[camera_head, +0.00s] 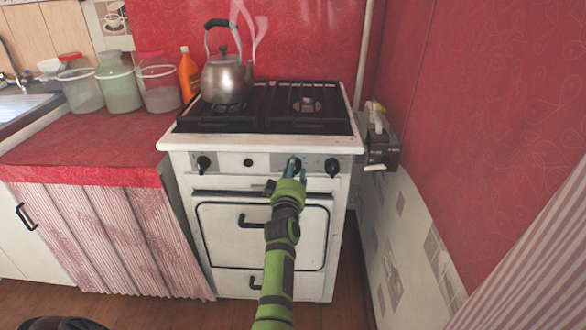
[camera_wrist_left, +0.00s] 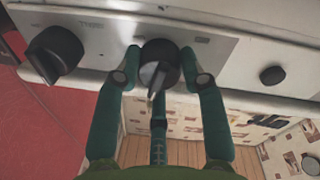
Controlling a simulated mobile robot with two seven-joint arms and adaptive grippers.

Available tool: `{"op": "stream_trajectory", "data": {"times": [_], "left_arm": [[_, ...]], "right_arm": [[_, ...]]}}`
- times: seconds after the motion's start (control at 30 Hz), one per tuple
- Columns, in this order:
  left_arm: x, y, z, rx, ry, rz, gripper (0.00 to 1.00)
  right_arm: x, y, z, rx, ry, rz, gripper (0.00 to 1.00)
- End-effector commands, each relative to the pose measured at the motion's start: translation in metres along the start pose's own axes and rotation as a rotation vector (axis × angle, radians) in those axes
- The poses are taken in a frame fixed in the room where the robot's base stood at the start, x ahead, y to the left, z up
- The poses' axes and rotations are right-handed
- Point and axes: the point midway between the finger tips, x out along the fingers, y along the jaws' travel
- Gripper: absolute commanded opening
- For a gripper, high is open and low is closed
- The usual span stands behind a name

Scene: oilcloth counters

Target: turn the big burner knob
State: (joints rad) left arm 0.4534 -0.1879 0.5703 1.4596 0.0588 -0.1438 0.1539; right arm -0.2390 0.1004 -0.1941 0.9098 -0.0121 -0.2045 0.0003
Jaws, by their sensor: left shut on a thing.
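The white stove (camera_head: 262,285) has a row of black knobs on its front panel. My left gripper (camera_head: 293,168) is at the panel, on the right half of the row. In the left wrist view, its two teal fingers close on both sides of a black knob (camera_wrist_left: 158,66) with a light pointer edge. That knob is mostly hidden by the gripper in the head view. Another black knob (camera_head: 332,167) is just right of the gripper, and a further knob (camera_head: 203,163) is at the far left. A small black button (camera_head: 248,162) lies between. My right gripper is not in view.
A metal kettle (camera_head: 226,78) stands on the left rear of the hob, with steam above it. An oven handle (camera_head: 249,221) sticks out below the panel. A dark box (camera_head: 384,152) is on the wall at right. Jars stand on the red counter (camera_head: 85,148).

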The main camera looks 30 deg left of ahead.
Motion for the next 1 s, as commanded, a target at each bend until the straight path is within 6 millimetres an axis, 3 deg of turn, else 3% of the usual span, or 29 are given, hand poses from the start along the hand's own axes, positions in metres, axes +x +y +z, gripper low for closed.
{"op": "stream_trajectory", "data": {"times": [0.4, 0.93, 0.97, 1.0], "left_arm": [[0.0005, 0.0014, 0.0, -0.18, 0.016, 0.001, 0.08], [0.0006, 0.0018, 0.0001, -0.202, 0.018, 0.002, 0.08], [0.0006, 0.0019, 0.0001, -0.202, 0.018, 0.002, 0.51], [0.0006, 0.0018, 0.0001, -0.202, 0.018, 0.002, 0.51]], "right_arm": [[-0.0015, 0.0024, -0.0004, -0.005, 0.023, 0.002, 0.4], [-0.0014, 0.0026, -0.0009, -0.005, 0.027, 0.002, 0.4], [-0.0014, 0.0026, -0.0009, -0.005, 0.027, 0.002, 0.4], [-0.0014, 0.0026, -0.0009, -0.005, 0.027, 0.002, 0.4]]}}
